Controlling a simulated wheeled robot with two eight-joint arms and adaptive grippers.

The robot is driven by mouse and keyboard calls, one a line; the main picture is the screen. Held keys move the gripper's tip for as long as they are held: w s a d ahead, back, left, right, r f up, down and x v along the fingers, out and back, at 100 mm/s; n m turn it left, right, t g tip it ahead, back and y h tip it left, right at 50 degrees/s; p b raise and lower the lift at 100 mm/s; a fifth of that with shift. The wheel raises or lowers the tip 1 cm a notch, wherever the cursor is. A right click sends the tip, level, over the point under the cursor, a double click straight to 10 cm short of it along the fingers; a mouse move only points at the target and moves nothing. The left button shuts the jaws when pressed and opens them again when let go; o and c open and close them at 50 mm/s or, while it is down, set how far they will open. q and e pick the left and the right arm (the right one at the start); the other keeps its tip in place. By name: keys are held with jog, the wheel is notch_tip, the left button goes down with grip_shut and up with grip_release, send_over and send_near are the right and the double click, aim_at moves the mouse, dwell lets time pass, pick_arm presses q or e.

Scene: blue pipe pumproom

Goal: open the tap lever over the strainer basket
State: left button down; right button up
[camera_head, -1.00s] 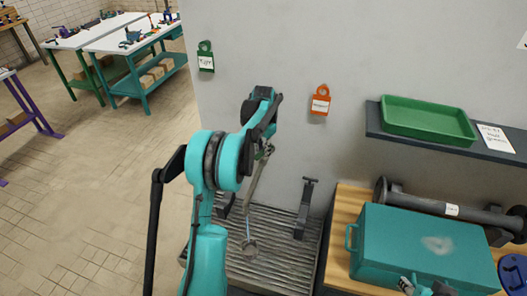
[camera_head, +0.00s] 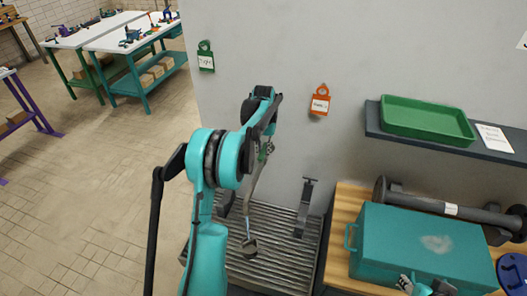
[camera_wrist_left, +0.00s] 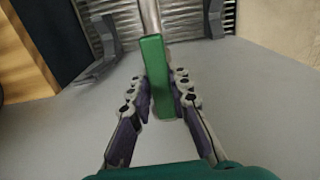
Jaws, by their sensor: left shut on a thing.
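My left gripper (camera_head: 264,151) reaches in front of the wall above a ribbed metal drain tray (camera_head: 285,250). In the left wrist view, its fingers (camera_wrist_left: 158,88) are shut on the green tap lever (camera_wrist_left: 153,60), one on each side. A metal tap pipe (camera_wrist_left: 150,18) runs on beyond the lever. In the head view, the tap's slim pipe (camera_head: 250,195) slopes down to a small dark round piece, apparently the strainer basket (camera_head: 250,247), over the tray. My arm hides much of the tap. A teal and grey part (camera_head: 420,288) at the bottom edge seems to be my right gripper, cut off.
A teal box (camera_head: 420,245) and a dark flanged pipe (camera_head: 450,208) rest on the wooden bench at right. A dark bracket (camera_head: 305,208) stands beside the tap. A shelf above holds a green tray (camera_head: 428,120). Green (camera_head: 206,56) and orange (camera_head: 320,100) tags hang on the wall.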

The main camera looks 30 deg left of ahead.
aim_at(264, 151)
pick_arm(q)
jog(key=c, duration=1.4)
grip_release()
notch_tip(264, 151, up, 12)
